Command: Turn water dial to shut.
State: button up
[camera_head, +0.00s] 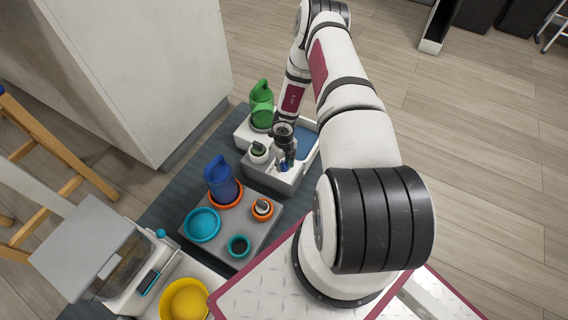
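A white water station with a green bottle (262,105) stands on the dark mat, and a blue-lined basin (306,142) sits on its right side. A small round dial with a dark green top (258,148) is on its front part. My gripper (283,168) points down at the station, just right of this dial and apart from it in the picture. The fingers are dark and small, with a bit of blue between or behind them. I cannot tell whether they touch anything. Another dial-like knob in an orange ring (263,208) is on the grey tray in front. The dial's setting is unreadable.
The grey tray (232,242) holds a blue bottle (222,182), a teal bowl (202,224) and a teal ring (239,246). A feeder with a grey lid (85,245) and a yellow bowl (185,300) are front left. A white cabinet (150,70) stands left.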

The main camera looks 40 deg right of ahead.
jog(key=c, duration=0.5)
jog(key=shift+o, duration=0.2)
jog(key=shift+n+p, duration=0.3)
jog(key=shift+n, duration=0.1)
jog(key=n+p, duration=0.1)
jog(key=n, duration=0.1)
jog(key=shift+n, duration=0.4)
jog(key=n+p, duration=0.1)
jog(key=n, duration=0.3)
jog(key=shift+n, duration=0.3)
jog(key=n, duration=0.5)
jog(key=shift+d, duration=0.1)
jog(key=shift+n, duration=2.4)
